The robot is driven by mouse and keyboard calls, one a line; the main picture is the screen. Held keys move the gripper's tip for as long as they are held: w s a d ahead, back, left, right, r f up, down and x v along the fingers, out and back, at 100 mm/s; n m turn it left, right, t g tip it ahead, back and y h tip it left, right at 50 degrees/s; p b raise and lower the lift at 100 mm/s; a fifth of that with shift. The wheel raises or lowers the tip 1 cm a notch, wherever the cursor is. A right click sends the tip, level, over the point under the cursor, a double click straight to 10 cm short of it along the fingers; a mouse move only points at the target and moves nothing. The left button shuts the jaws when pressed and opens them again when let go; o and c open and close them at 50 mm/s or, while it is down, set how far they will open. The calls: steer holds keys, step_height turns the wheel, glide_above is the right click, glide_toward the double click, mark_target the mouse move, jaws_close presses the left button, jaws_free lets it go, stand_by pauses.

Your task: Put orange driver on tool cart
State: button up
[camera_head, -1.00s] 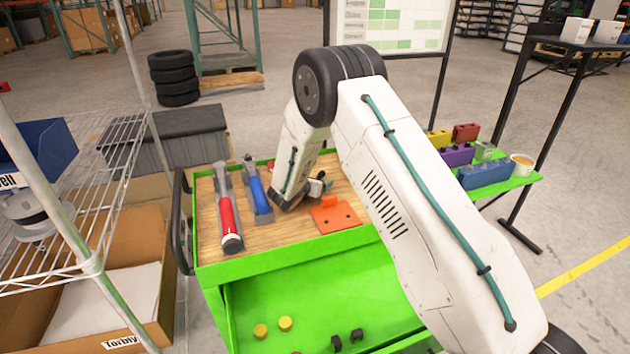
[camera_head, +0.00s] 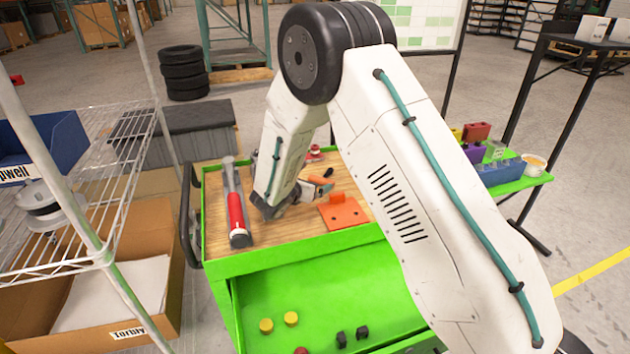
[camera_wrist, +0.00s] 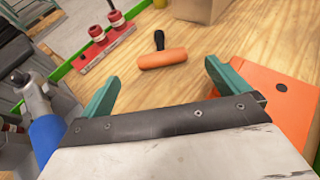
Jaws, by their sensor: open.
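The orange driver (camera_wrist: 163,58), with an orange handle and a short black end, lies on the wooden top of the green tool cart (camera_head: 285,237). In the head view the driver (camera_head: 319,180) shows just past my gripper, partly covered by it. My gripper (camera_wrist: 160,74) is open and empty, its two teal fingers spread apart. In the wrist view the driver lies beyond the fingertips, between their lines and not touching them. In the head view my gripper (camera_head: 308,192) is low over the cart top, partly hidden by my arm.
An orange plate with holes (camera_head: 345,213) lies right of my gripper. A red-handled tool (camera_head: 236,212) lies at the left. A blue-handled tool (camera_wrist: 45,138) is close to the left finger. A red holder (camera_wrist: 105,45) and a cardboard box (camera_wrist: 200,8) stand farther back.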

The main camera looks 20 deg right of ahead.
steer(key=shift+s+a+r, duration=0.15)
steer(key=shift+s+a, duration=0.15)
steer(key=s+d+r+m+g, duration=0.4)
steer(key=s+d+r+m, duration=0.2)
steer(key=s+r+m, duration=0.3)
steer(key=s+d+r+m+g, duration=0.4)
steer(key=s+d+r+m, duration=0.2)
steer(key=s+r, duration=0.6)
steer(key=s+a+r+m+y, duration=0.1)
steer(key=s+a+m+y, duration=0.1)
steer(key=s, duration=0.6)
steer(key=s+a+r+m+y, duration=0.1)
steer(key=s+a+m+y, duration=0.2)
steer(key=s+m, duration=0.3)
steer(key=s+a+r+m+y, duration=0.1)
steer(key=s+m+y, duration=0.3)
steer(key=s, duration=0.8)
steer(key=shift+a+y, duration=0.4)
steer(key=shift+a, duration=0.4)
steer(key=shift+r, duration=0.1)
